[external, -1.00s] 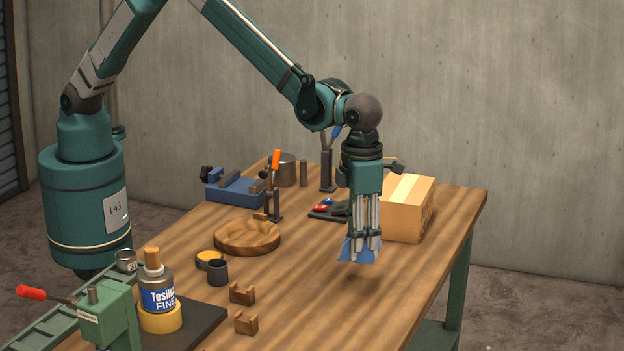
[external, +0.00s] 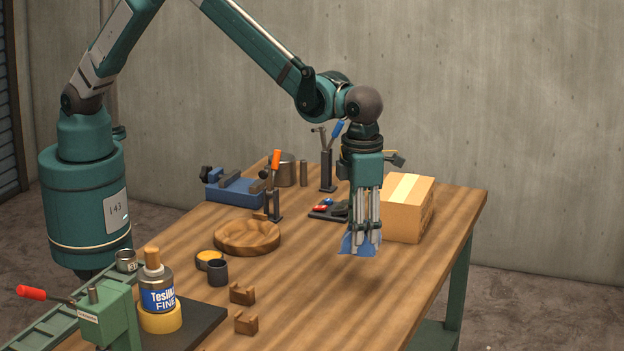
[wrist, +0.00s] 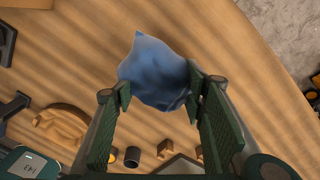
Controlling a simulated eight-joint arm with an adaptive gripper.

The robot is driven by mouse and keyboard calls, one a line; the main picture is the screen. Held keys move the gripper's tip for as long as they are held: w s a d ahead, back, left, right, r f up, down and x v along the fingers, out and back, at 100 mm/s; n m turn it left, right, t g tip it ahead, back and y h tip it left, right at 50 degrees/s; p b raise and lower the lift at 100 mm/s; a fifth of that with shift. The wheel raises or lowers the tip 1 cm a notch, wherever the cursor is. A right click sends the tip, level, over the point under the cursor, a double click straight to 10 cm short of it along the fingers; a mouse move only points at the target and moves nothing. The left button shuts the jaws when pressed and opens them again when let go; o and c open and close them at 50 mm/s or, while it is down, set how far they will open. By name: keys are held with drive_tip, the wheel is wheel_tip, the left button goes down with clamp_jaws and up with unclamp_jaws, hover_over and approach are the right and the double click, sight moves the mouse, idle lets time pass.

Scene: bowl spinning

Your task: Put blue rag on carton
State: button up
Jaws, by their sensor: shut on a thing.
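The blue rag (external: 358,243) hangs from my gripper (external: 361,232) above the table, left of and in front of the carton. In the wrist view the blue rag (wrist: 155,74) sits between the fingertips of my gripper (wrist: 160,88), which is shut on it. The carton (external: 407,210) is a closed tan box with a pale tape strip, standing upright at the table's right end. Its left edge is partly hidden behind my gripper in the external view.
A round wooden dish (external: 247,237), a blue vise (external: 235,190) and upright tool stands are further left. Two small wooden blocks (external: 243,294) lie near the front. A bottle (external: 158,290) stands at front left. The table (external: 320,310) is bare below and in front of the rag.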

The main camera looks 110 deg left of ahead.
drive_tip(key=w+a+r+n+p, duration=0.1)
drive_tip(key=a+r, duration=0.2)
drive_tip(key=a, duration=0.5)
drive_tip(key=w+a+r+n, duration=0.1)
drive_tip(key=a+r, duration=0.2)
drive_tip(key=a, duration=0.6)
wheel_tip(320, 180, up, 5)
drive_tip(key=n, duration=0.1)
hover_over(401, 188)
drive_tip(key=shift+a+r+p, duration=0.15)
drive_tip(key=shift+p, duration=0.25)
drive_tip(key=shift+f, duration=3.15)
drive_tip(key=shift+f, duration=0.1)
drive_tip(key=shift+f+p, duration=0.3)
drive_tip(key=shift+f, duration=1.45)
drive_tip(key=shift+f, duration=0.15)
